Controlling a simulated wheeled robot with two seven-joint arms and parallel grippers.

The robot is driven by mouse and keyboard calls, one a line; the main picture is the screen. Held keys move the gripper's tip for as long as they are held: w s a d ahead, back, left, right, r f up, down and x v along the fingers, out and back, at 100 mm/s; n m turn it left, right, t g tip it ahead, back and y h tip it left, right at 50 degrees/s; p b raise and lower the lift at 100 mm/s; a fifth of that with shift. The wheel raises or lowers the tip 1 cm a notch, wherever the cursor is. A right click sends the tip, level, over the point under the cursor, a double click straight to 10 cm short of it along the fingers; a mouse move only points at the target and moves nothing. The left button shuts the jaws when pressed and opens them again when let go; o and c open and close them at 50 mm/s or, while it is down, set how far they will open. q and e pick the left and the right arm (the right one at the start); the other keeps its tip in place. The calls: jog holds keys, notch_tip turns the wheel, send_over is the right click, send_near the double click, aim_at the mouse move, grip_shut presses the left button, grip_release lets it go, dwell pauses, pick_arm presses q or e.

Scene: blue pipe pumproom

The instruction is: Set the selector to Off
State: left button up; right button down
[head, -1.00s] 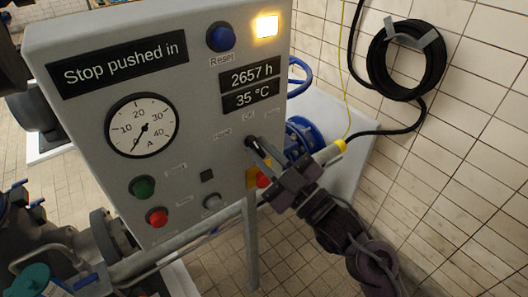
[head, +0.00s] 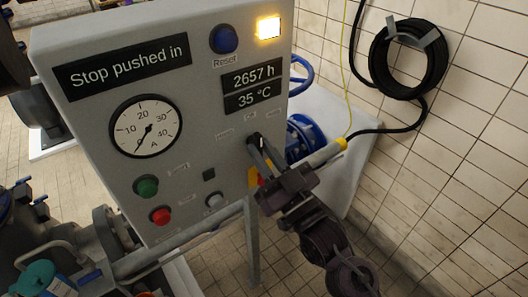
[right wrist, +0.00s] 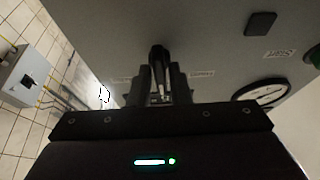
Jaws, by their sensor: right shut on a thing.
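The selector (head: 254,140) is a black knob on the right part of the grey panel, below the temperature display. Small labels sit around it; the one above it seems to read Off (head: 250,116). My right gripper (head: 262,151) is shut on the knob, coming in from the lower right. In the right wrist view the dark knob (right wrist: 158,56) stands between the two fingers (right wrist: 160,82). The fingers hide much of the knob in the head view, so I cannot tell its exact setting. My left gripper is not in view.
The grey panel (head: 100,118) also carries a gauge (head: 145,126), a blue Reset button (head: 223,39), a green button (head: 146,187) and a red button (head: 160,216). A lamp (head: 268,27) glows yellow. A display (head: 122,68) reads "Stop pushed in". A tiled wall with a coiled black hose (head: 408,60) stands at right.

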jog(key=c, duration=1.5)
grip_release()
jog(key=b+v, duration=0.3)
jog(key=v, duration=0.4)
jog(key=shift+s+d+f+b, duration=0.15)
jog(key=shift+s+d+b, duration=0.1)
jog(key=shift+s+b, duration=0.05)
